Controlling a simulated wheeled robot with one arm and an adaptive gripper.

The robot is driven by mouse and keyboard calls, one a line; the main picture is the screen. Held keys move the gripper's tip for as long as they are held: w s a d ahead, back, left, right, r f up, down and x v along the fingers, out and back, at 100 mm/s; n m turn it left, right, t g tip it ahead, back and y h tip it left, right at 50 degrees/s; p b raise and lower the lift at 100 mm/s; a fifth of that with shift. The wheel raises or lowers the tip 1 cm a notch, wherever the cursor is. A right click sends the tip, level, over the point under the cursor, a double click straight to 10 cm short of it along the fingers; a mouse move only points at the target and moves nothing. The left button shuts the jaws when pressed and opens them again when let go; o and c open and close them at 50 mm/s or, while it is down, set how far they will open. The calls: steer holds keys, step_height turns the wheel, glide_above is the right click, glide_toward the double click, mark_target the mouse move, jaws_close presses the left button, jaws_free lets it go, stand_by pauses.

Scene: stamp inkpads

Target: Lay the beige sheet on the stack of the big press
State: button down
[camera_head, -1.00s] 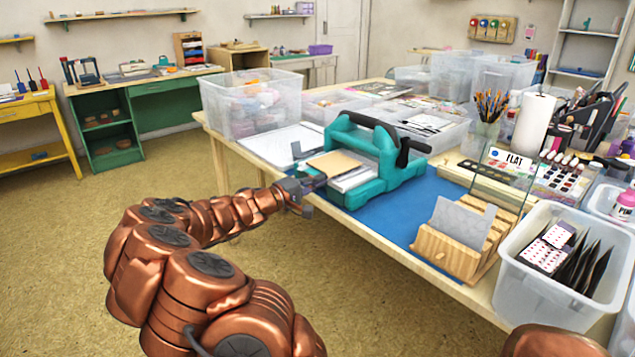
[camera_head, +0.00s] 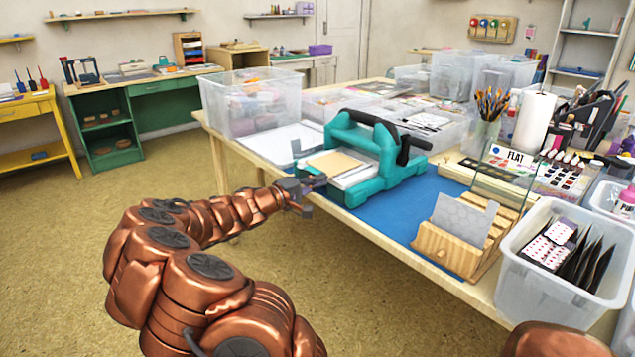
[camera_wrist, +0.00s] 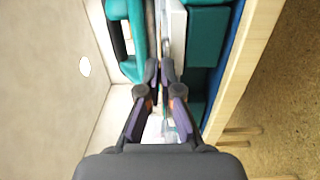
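The beige sheet (camera_head: 335,163) lies flat on the white stack (camera_head: 356,177) of the teal big press (camera_head: 385,165). In the wrist view the press (camera_wrist: 138,45) and the white stack's edge (camera_wrist: 178,30) show beyond the fingers, and the sheet is nearly edge-on and hard to make out. My gripper (camera_head: 318,182) is at the sheet's near left edge. The fingertips (camera_wrist: 160,72) are a little apart with a narrow gap between them. I see nothing clearly pinched in that gap.
The press stands on a blue mat (camera_head: 372,217) near the table's front edge. A wooden rack (camera_head: 450,247) with a grey plate (camera_head: 465,218) and a clear bin (camera_head: 560,265) stand to the right. A clear box (camera_head: 250,105) is behind left. Open floor lies in front.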

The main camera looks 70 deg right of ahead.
steer(key=c, duration=1.2)
jaws_free()
steer(key=shift+c, duration=0.2)
steer(key=shift+w+a, duration=0.1)
steer(key=shift+b+v, duration=0.35)
steer(key=shift+v, duration=2.05)
steer(key=v, duration=1.2)
steer(key=shift+r, duration=0.15)
